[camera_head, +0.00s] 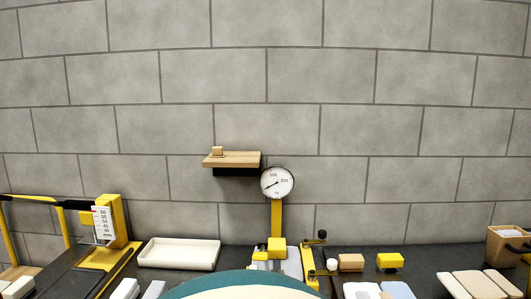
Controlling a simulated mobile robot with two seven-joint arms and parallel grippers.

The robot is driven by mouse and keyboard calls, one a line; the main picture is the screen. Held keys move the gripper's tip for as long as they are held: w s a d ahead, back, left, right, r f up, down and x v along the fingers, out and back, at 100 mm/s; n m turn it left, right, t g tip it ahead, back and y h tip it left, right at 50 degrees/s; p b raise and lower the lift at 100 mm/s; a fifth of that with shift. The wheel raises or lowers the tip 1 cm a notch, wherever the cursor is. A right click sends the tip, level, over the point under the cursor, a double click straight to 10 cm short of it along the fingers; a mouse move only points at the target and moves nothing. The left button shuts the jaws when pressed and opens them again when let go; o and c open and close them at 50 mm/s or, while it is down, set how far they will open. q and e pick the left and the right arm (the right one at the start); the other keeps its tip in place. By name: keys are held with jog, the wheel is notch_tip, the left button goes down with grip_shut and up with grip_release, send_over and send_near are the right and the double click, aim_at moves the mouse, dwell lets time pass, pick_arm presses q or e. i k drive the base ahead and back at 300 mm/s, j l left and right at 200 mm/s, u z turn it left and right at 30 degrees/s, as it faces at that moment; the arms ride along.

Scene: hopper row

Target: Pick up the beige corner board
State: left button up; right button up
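I cannot pick out a corner board with certainty. Several flat beige pieces (467,285) lie side by side at the lower right, partly cut off by the bottom edge of the head view; their shape is not clear enough to name them. Neither my left nor my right gripper is in view.
A cream tray (179,254) stands left of a dial scale (277,183). A yellow gauge (112,225) stands further left. A wooden shelf (238,158) is on the wall. A wooden block (351,262), a yellow block (390,261) and a brown box (507,243) are on the right.

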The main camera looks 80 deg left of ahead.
aim_at(217, 151)
jog(key=u, duration=2.95)
